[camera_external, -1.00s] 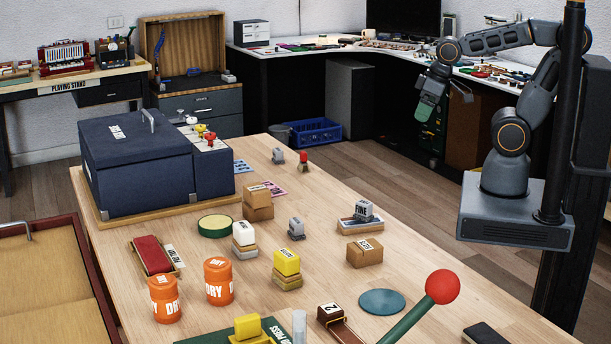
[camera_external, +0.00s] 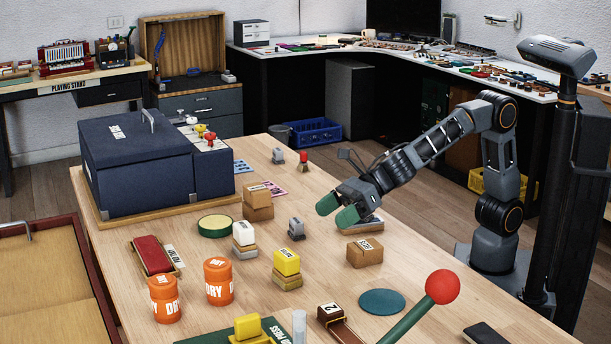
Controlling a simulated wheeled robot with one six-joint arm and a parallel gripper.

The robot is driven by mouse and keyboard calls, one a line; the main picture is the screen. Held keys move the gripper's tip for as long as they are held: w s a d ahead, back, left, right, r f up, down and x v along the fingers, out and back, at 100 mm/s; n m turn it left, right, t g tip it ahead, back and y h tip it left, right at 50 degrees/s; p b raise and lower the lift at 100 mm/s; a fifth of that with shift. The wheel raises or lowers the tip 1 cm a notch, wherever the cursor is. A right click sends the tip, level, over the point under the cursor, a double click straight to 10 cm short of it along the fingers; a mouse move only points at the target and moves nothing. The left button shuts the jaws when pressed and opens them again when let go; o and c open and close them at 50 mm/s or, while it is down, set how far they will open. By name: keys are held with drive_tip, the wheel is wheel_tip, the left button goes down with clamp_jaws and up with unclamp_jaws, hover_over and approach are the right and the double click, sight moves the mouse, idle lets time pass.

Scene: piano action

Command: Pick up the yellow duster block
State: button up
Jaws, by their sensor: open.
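The yellow block (camera_external: 287,262) with a small label sits on a wooden base (camera_external: 287,282) near the middle of the table. A second yellow block (camera_external: 248,326) stands at the front edge of the view by a green board. The labels are too small to read surely. My gripper (camera_external: 338,211), with green fingertips, is open and empty above the table. It is behind and to the right of the middle yellow block, apart from it.
A white block (camera_external: 243,233), a small grey block (camera_external: 296,228) and a cardboard box (camera_external: 365,253) stand around the yellow block. Orange drums (camera_external: 218,281) are to its left. A red-ball lever (camera_external: 441,287) rises at front right. My gripper partly hides a small tray (camera_external: 374,224).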

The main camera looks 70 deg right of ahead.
sight(287, 260)
drive_tip(key=w+a+f+n, duration=0.1)
drive_tip(key=a, duration=0.1)
drive_tip(key=w+a+f, duration=0.1)
drive_tip(key=a, duration=0.2)
drive_tip(key=w+a+f+n, duration=0.1)
drive_tip(key=a+f, duration=0.1)
drive_tip(key=a, duration=0.1)
drive_tip(key=shift+a+n+g+y, duration=0.15)
drive_tip(key=shift+n+g+y, duration=0.15)
drive_tip(key=shift+g+y, duration=0.1)
drive_tip(key=shift+p+x, duration=0.85)
drive_tip(key=shift+x, duration=2.4)
drive_tip(key=shift+r, duration=0.1)
drive_tip(key=shift+c, duration=0.3)
drive_tip(key=c, duration=0.9)
drive_tip(key=shift+c, duration=0.5)
drive_tip(key=shift+r, duration=0.15)
